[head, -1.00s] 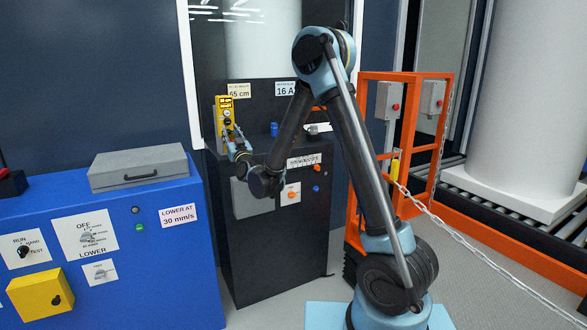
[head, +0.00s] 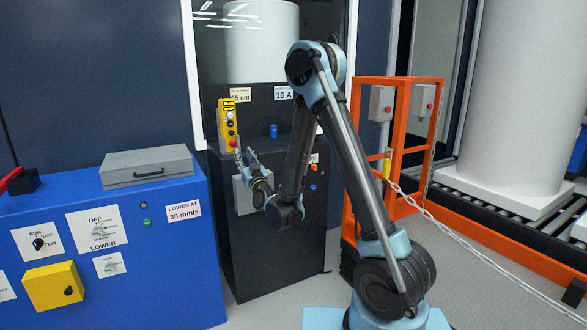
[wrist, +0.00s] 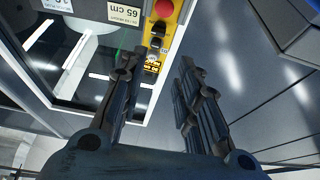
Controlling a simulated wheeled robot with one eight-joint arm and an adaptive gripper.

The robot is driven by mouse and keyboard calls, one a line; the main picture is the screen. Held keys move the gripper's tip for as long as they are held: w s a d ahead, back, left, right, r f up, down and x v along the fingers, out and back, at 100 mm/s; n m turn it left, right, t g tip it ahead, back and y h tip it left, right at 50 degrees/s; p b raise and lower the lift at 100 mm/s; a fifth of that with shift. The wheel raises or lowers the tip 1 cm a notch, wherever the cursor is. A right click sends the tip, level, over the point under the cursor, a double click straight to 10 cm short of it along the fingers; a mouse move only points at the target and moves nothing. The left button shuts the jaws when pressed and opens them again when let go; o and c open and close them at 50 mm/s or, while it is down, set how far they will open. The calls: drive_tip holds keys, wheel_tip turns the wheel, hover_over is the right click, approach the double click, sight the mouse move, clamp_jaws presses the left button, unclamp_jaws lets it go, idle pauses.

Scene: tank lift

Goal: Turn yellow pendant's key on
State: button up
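The yellow pendant (head: 228,117) stands upright at the left of the black cabinet top, with a display at its top, round controls below and a red button (head: 232,142) low down. In the wrist view the pendant (wrist: 176,17) appears upside down beyond the fingers, with its red button (wrist: 164,8) at the top edge. I cannot tell for sure which small control is the key. My gripper (head: 241,157) is just below and right of the pendant in the head view. In the wrist view my gripper (wrist: 157,70) has its fingers spread with nothing between them.
The black cabinet (head: 262,240) carries a blue object (head: 273,131) and cards reading 65 cm and 16 A. A glass window stands behind. A blue console (head: 150,285) with a grey case (head: 148,167) is at left. An orange frame (head: 394,150) and chain (head: 480,252) are at right.

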drive_tip(key=s+d+g+h, duration=0.2)
drive_tip(key=d+g, duration=0.1)
drive_tip(key=d, duration=0.6)
drive_tip(key=s+d+f+g+h, duration=0.1)
drive_tip(key=s+d+g+h, duration=0.1)
drive_tip(key=d, duration=0.8)
drive_tip(key=shift+f+g+h, duration=0.15)
drive_tip(key=shift+g+h, duration=0.35)
drive_tip(key=shift+g, duration=0.4)
drive_tip(key=shift+d, duration=0.15)
